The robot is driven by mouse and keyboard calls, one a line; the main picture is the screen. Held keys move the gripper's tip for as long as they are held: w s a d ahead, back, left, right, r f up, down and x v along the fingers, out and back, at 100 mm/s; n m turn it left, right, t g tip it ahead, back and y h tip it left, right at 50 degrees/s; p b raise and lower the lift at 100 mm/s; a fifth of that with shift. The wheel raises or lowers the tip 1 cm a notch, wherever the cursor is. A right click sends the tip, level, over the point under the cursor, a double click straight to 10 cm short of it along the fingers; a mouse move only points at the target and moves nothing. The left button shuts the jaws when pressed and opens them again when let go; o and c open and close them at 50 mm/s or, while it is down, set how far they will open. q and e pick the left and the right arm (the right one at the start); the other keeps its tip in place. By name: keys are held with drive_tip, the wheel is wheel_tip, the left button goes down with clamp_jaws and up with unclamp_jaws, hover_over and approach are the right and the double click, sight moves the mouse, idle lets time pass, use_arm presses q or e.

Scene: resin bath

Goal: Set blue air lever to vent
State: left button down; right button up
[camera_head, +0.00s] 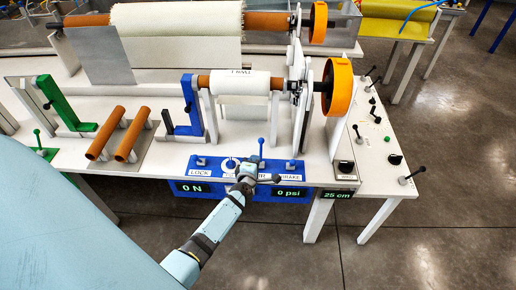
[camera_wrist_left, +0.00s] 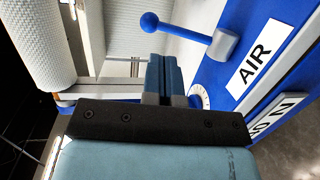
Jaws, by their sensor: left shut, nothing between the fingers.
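The blue air lever (camera_head: 261,149) stands up from the blue control panel, its ball end at the top in the head view. In the left wrist view the lever (camera_wrist_left: 185,32) runs from its grey base to a blue ball at upper left, beside the AIR label (camera_wrist_left: 255,50). My left gripper (camera_head: 247,168) is just left of the lever, over the panel. In the left wrist view its fingers (camera_wrist_left: 161,78) are together and empty, apart from the lever. The gripper partly hides the AIR label in the head view. My right gripper is not in view.
The blue panel (camera_head: 211,162) also carries LOCK and BRAKE labels and a dial. Readouts below show 0 N and 0 psi (camera_head: 290,192). A white roll (camera_head: 240,84) and an orange wheel (camera_head: 337,86) stand behind. Black-knobbed levers (camera_head: 412,174) are at right.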

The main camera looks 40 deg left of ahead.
use_arm(q)
drive_tip(key=p+v, duration=0.1)
drive_tip(key=v, duration=0.6)
drive_tip(key=shift+s, duration=0.1)
